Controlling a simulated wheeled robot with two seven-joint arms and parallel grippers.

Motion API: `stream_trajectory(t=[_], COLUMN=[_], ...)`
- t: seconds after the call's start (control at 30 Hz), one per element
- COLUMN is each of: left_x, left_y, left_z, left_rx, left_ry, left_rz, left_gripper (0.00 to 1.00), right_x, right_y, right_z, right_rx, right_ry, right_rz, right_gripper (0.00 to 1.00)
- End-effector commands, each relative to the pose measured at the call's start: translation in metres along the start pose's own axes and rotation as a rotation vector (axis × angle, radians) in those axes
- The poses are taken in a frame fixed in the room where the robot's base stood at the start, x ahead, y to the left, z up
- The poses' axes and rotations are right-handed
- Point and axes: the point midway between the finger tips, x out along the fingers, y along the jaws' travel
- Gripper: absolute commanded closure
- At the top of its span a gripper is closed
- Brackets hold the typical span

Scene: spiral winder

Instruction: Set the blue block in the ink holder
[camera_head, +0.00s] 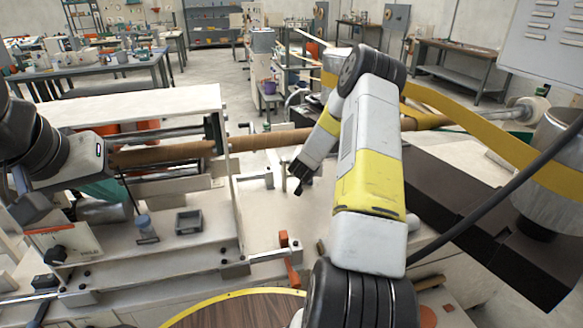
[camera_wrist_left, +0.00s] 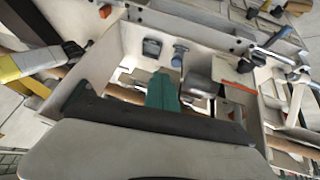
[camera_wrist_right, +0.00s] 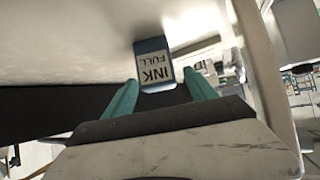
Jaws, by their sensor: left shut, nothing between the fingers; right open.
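The blue block (camera_wrist_right: 155,62), with a white label reading INK FULL upside down, shows in the right wrist view. It lies ahead of my right gripper (camera_wrist_right: 162,80), whose teal fingers are open on either side of its near end. I cannot tell contact. In the head view my right gripper (camera_head: 298,186) hangs over the machine's right part, and the block is not visible there. A small dark grey open box (camera_head: 188,222), which looks like the ink holder, sits on the machine bed; it also shows in the left wrist view (camera_wrist_left: 152,48). My left gripper (camera_head: 112,190) is shut and empty, left of it.
A long brown roller (camera_head: 260,140) crosses behind. An orange lever (camera_head: 287,258) rises at the front. My right arm hides much of the middle. Bare pale bed (camera_head: 200,262) surrounds the box.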

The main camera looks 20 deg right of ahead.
Motion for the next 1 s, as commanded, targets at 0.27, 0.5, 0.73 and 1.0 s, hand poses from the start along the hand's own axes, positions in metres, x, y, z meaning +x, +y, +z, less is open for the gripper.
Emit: stream_trajectory(t=[0.27,0.5,0.73,1.0], left_x=[0.000,0.000,0.000,0.000], left_y=[0.000,0.000,0.000,0.000], left_z=[0.000,0.000,0.000,0.000], left_rx=[0.000,0.000,0.000,0.000], left_ry=[0.000,0.000,0.000,0.000], left_rz=[0.000,0.000,0.000,0.000], left_gripper=[1.00,1.00,1.00,1.00], right_x=[0.026,0.026,0.026,0.026], right_y=[0.000,0.000,0.000,0.000], right_z=[0.000,0.000,0.000,-0.001], right_rx=[0.001,0.000,0.000,0.000], right_ry=[-0.001,-0.001,0.000,0.000], right_rz=[0.000,0.000,0.000,0.000], right_gripper=[0.34,0.46,0.91,1.00])
